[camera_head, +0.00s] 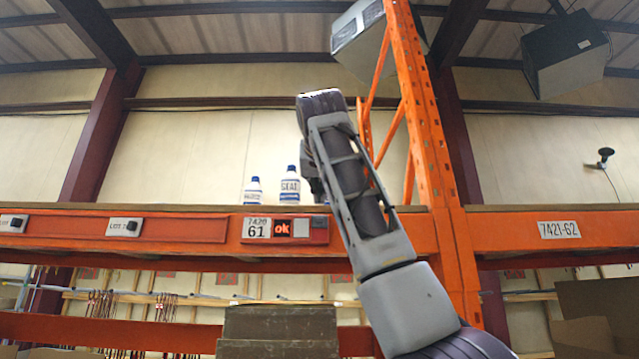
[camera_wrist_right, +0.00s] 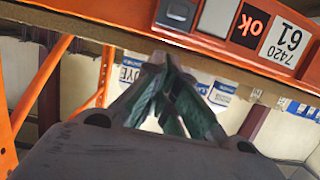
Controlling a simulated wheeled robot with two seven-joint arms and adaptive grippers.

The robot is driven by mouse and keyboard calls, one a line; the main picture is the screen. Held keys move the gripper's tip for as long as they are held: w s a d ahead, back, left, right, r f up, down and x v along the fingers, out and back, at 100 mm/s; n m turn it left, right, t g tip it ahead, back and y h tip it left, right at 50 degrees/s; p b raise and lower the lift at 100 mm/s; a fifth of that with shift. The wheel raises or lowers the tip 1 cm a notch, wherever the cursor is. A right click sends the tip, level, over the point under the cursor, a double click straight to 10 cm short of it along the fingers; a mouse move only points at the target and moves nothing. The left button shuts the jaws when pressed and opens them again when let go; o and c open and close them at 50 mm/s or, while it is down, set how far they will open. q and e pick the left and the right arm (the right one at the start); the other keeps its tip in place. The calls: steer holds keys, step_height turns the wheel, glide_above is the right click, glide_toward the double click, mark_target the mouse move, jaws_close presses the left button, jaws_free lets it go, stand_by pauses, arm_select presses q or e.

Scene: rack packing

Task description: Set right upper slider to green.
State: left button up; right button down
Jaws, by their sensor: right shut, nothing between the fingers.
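The slider panel (camera_head: 262,240) is a red-orange plate on the upper rack beam, with a "7420 61" label, an "ok" field (camera_head: 281,228) in red and black, and a pale square (camera_head: 301,228) right of it. In the right wrist view the panel (camera_wrist_right: 227,49) is at the top, turned over, with the "ok" field (camera_wrist_right: 251,25), the pale square (camera_wrist_right: 217,17) and a dark greenish square (camera_wrist_right: 177,13). My right gripper (camera_wrist_right: 163,62) is shut and empty, its fingertips just below the panel in that view. Contact cannot be told. In the head view my right arm mostly hides it.
Two white bottles with blue caps, one (camera_head: 290,190) larger, stand on the shelf above the panel. An orange upright (camera_head: 425,130) rises right of my arm. Small tags (camera_head: 124,227) sit on the beam at left.

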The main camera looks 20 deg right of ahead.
mark_target(319, 221)
steer(key=shift+f, duration=1.4)
steer(key=shift+f, duration=0.1)
steer(key=shift+f, duration=0.1)
steer(key=shift+f+b, duration=1.65)
steer(key=shift+f, duration=0.2)
steer(key=shift+r, duration=0.1)
